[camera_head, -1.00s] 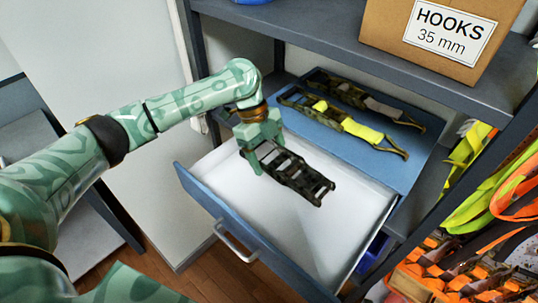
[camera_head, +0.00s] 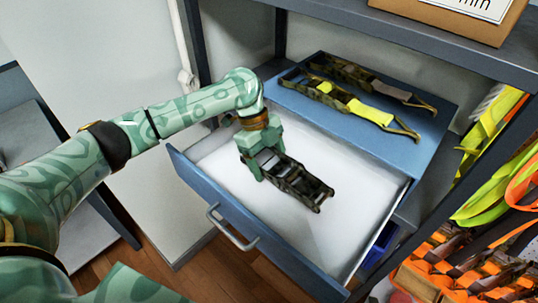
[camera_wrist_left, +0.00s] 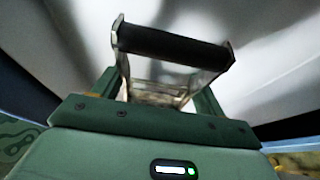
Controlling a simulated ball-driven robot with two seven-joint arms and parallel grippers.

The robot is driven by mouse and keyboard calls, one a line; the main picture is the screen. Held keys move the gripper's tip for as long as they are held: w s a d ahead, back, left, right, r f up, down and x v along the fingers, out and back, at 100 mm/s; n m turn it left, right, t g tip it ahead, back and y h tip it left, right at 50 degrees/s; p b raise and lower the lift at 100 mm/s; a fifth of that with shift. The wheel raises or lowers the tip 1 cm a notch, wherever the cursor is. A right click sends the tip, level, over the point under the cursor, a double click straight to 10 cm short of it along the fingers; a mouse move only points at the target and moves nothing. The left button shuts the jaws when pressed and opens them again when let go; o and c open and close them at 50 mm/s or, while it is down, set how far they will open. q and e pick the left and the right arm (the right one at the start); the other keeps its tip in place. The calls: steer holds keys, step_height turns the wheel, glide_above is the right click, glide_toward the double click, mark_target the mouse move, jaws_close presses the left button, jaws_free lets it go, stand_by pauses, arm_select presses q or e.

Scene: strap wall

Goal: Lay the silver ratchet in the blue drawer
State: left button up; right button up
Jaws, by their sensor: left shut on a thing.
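The blue drawer (camera_head: 275,250) is pulled open, with a bare white floor inside. My left gripper (camera_head: 262,165) is over its inside, shut on the ratchet (camera_head: 305,184). The ratchet looks dark in the head view. The left wrist view shows its silver frame and black handle bar (camera_wrist_left: 172,46) between the fingers of the gripper (camera_wrist_left: 160,92). The ratchet points away to the right, over the middle of the drawer floor. I cannot tell whether it touches the floor. My right gripper is not in view.
Behind the open drawer is a blue surface (camera_head: 385,145) with a yellow-strapped ratchet (camera_head: 360,107) and a dark-strapped one (camera_head: 365,80). A grey shelf (camera_head: 400,40) with a cardboard box (camera_head: 440,22) overhangs it. Orange and yellow straps (camera_head: 500,170) hang at right.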

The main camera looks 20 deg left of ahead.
arm_select(q)
steer(key=shift+f, duration=0.15)
steer(key=o, duration=1.9)
steer(key=shift+o, duration=1.1)
steer(key=p+v, duration=0.2)
steer(key=v, duration=1.4)
steer(key=shift+a, duration=0.1)
